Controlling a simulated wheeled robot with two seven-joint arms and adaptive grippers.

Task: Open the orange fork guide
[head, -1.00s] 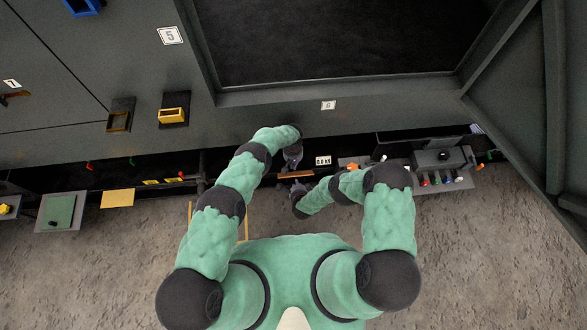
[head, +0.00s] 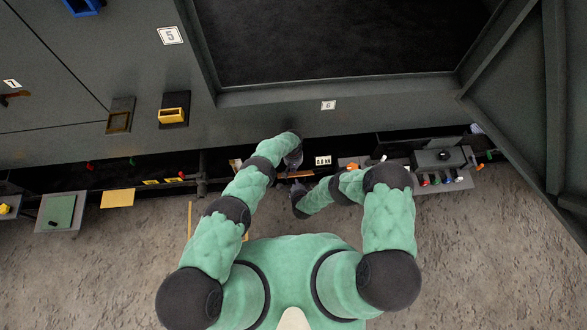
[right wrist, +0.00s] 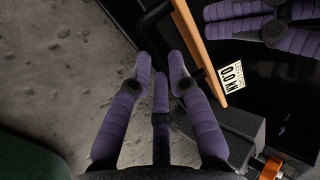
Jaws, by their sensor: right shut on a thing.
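The orange fork guide (right wrist: 202,52) appears as a long orange bar, slanted in the right wrist view, with a dark bent handle along its side. In the head view only a short stretch of it (head: 300,174) shows, between my two hands. My right gripper (right wrist: 160,62) has purple fingers shut at the dark handle; the exact contact is partly hidden. It also shows in the head view, just below the bar. My left gripper (head: 293,160) is on the far side of the bar. Its purple fingers show at the top right of the right wrist view; their opening is unclear.
A small display (right wrist: 232,77) reading 0.0 kN is beside the bar. A grey box with coloured knobs (head: 440,160) stands to the right, and an orange part (right wrist: 270,167) is at the wrist view's lower right. The dark enclosure wall rises beyond; the floor nearer me is open.

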